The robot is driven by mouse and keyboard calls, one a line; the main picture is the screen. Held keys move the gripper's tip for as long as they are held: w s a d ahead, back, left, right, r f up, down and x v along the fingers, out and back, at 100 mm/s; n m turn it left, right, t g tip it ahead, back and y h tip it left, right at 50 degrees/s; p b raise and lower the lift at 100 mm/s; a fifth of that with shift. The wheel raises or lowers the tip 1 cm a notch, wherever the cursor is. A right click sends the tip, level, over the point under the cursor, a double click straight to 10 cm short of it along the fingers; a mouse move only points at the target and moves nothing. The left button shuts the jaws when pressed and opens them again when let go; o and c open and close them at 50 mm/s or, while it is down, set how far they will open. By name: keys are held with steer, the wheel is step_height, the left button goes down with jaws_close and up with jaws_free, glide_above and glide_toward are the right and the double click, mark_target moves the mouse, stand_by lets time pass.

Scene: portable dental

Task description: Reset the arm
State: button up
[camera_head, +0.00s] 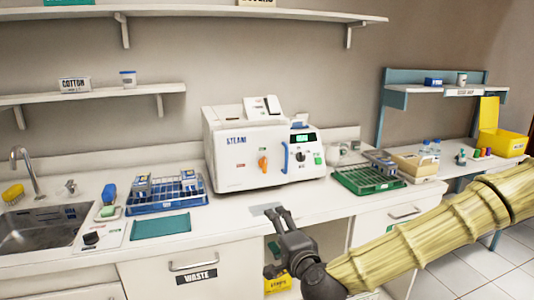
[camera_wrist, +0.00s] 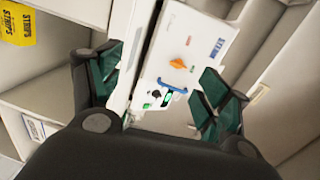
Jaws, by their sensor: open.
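My arm reaches in from the right in the head view, in a yellowish ribbed sleeve. My gripper (camera_head: 282,238) is dark grey and hangs in front of the counter edge, below the white steam machine (camera_head: 262,148). In the wrist view my gripper (camera_wrist: 165,90) has its two green-padded fingers wide apart, with nothing held between them. The steam machine (camera_wrist: 195,50) shows beyond the fingers, tilted in the picture, with its orange knob and blue handle.
On the counter (camera_head: 235,221) stand a blue rack (camera_head: 165,204) with items, a green rack (camera_head: 368,184) and a teal mat (camera_head: 160,225). A sink (camera_head: 40,230) is at left. A WASTE drawer (camera_head: 196,270) and an open cubby with a yellow box (camera_head: 277,284) lie below.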

steer(key=s+d+f+n+g+p, duration=0.1)
steer(key=s+f+n+g, duration=0.15)
steer(key=s+f, duration=0.5)
steer(key=s+d+f+n+g+h+p, duration=0.1)
steer(key=s+f+n+g+p, duration=0.2)
steer(key=f, duration=0.8)
steer(key=s+d+f+n+g, duration=0.1)
steer(key=s+f+n+g, duration=0.15)
steer(key=s+f, duration=0.6)
steer(key=s+d+f+n+g+h+p, duration=0.2)
steer(key=s+d+f+g, duration=0.1)
steer(key=s+d+f, duration=0.3)
steer(key=s+d+f+n+g+h+p, duration=0.2)
steer(key=s+d+f, duration=0.4)
steer(key=s+d, duration=0.5)
steer(key=s+g+h, duration=0.1)
steer(key=s+g, duration=0.1)
steer(key=s, duration=0.1)
steer(key=shift+s+f+n+g, duration=0.15)
steer(key=shift+s+n+g, duration=0.15)
steer(key=shift+n, duration=0.1)
